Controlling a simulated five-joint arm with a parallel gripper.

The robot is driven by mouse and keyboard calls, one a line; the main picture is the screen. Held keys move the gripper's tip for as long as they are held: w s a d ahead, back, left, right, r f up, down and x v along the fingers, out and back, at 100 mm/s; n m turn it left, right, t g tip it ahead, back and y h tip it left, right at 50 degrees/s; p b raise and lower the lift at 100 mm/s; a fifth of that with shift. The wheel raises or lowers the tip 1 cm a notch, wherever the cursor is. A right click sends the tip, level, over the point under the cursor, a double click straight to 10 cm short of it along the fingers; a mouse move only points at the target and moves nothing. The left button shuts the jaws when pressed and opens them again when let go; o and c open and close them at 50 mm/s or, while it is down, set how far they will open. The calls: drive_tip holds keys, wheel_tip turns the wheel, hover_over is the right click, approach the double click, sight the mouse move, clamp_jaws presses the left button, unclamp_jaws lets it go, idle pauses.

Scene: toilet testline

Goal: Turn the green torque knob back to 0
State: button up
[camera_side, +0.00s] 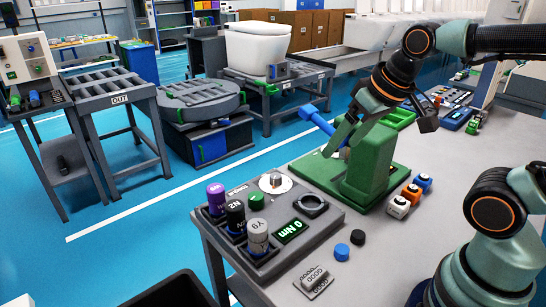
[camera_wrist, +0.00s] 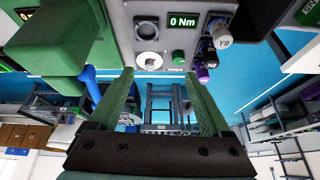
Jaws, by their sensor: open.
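The green knob (camera_side: 256,201) is a small cylinder on the grey panel (camera_side: 325,218), beside a white round dial (camera_side: 275,182). The panel's display (camera_side: 291,231) reads 0 Nm. The wrist view also shows the green knob (camera_wrist: 178,57), the white dial (camera_wrist: 149,61) and the display (camera_wrist: 183,21). My gripper (camera_wrist: 158,74) has two green fingers spread apart with nothing between them. Its tips lie below the knob in that picture, apart from it. In the side view my gripper is behind the panel, near the green fixture, and its fingers are hard to tell from it.
The green fixture (camera_side: 368,170) with a blue lever (camera_side: 317,120) stands close behind the panel. Purple (camera_side: 216,199), black (camera_side: 235,215) and grey (camera_side: 257,236) cylinders stand in a rack beside the knob. Small blocks (camera_side: 399,206) lie to the right on the table.

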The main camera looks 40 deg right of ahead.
drive_tip(key=w+a+r+m+g, duration=0.1)
drive_tip(key=w+m, duration=0.4)
drive_tip(key=m+g, duration=0.4)
drive_tip(key=m, duration=1.3)
hover_over(256, 196)
wheel_tip(256, 196, down, 11)
wheel_tip(256, 196, down, 11)
drive_tip(key=shift+w, duration=0.1)
clamp_jaws()
